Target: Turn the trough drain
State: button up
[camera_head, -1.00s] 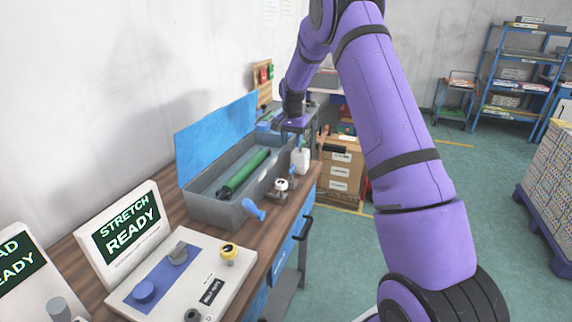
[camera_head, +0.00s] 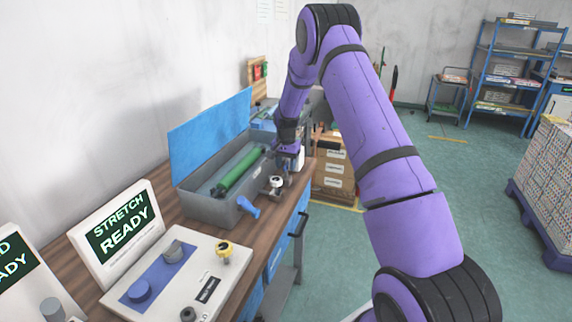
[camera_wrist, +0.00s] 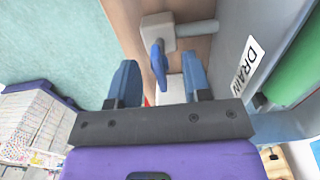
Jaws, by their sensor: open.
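The grey trough (camera_head: 205,205) stands on the bench with its blue lid (camera_head: 212,132) open and a green roller (camera_head: 240,172) inside. In the wrist view, a white DRAIN label (camera_wrist: 247,63) is on the trough wall. Beside it, a pale valve block (camera_wrist: 157,24) on a grey pipe (camera_wrist: 197,29) carries a blue drain handle (camera_wrist: 158,62). My gripper (camera_wrist: 160,80) is open, with one blue finger to each side of the handle's line; contact is not visible. In the head view, my gripper (camera_head: 287,164) is low beside the trough's far right side, and hides the drain there.
A blue lever (camera_head: 248,207) sticks out at the trough's near corner, and a small white-topped fitting (camera_head: 276,183) stands beside the trough. A control panel (camera_head: 205,265) with knobs and a STRETCH READY screen (camera_head: 122,222) are nearer. Open floor lies right of the bench.

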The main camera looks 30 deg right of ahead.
jog(key=shift+c, duration=0.4)
grip_shut()
jog(key=shift+n, duration=0.4)
jog(key=n, duration=0.3)
jog(key=shift+n, duration=2.5)
jog(key=shift+o, duration=0.4)
grip_release()
